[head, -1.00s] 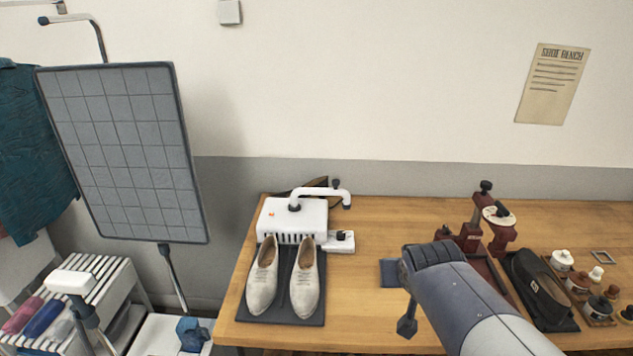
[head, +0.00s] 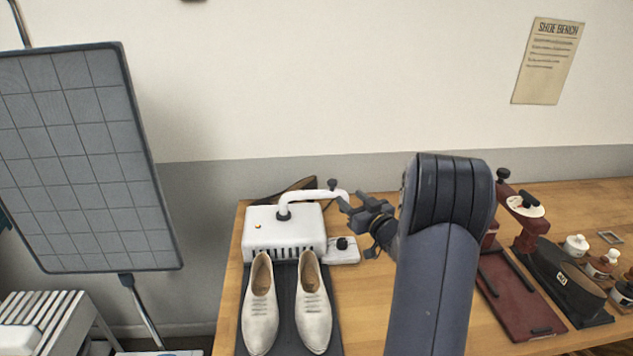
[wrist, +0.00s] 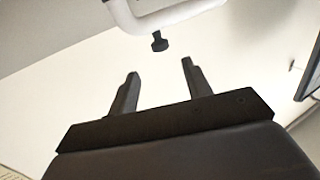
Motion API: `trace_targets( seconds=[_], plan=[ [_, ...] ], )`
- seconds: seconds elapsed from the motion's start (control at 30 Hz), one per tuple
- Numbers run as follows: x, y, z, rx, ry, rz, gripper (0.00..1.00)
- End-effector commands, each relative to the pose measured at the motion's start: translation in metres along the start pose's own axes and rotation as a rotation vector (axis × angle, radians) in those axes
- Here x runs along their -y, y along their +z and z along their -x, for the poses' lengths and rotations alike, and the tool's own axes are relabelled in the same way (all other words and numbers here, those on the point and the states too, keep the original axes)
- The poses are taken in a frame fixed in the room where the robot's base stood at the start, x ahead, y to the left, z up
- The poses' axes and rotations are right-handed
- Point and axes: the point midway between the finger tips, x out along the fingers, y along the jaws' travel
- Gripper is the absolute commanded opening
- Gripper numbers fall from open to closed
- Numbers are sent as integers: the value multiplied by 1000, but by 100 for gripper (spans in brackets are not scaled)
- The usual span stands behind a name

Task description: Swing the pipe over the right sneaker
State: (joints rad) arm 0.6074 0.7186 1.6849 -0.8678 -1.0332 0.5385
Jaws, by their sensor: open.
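The white pipe (head: 308,197) rises from the white dryer box (head: 268,231) and points right, away from over the shoes. A dark knob (head: 332,184) stands near its outer end. The right sneaker (head: 314,308) and left sneaker (head: 259,308), both off-white, stand side by side in front of the box. My gripper (head: 348,206) is at the right of the pipe's outer end. In the wrist view my gripper (wrist: 160,71) is open and empty, with the dark knob (wrist: 159,42) ahead between the finger lines and the pipe (wrist: 170,14) behind it.
A small white control unit with a dark knob (head: 342,244) sits right of the box. A dark red stand (head: 520,300) and several small bottles are on the bench's right. A grey gridded panel (head: 75,160) stands at left.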

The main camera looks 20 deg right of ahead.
Motion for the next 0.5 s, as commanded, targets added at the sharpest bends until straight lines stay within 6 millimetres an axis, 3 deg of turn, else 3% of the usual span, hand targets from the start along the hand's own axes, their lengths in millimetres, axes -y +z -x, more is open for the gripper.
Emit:
trace_targets(
  seconds=[0.17,0.5],
  plan=[
    [0,-1,-15,-6,-9,-2,47],
    [1,-2,-77,-6,-8,-1,47]
  ],
)
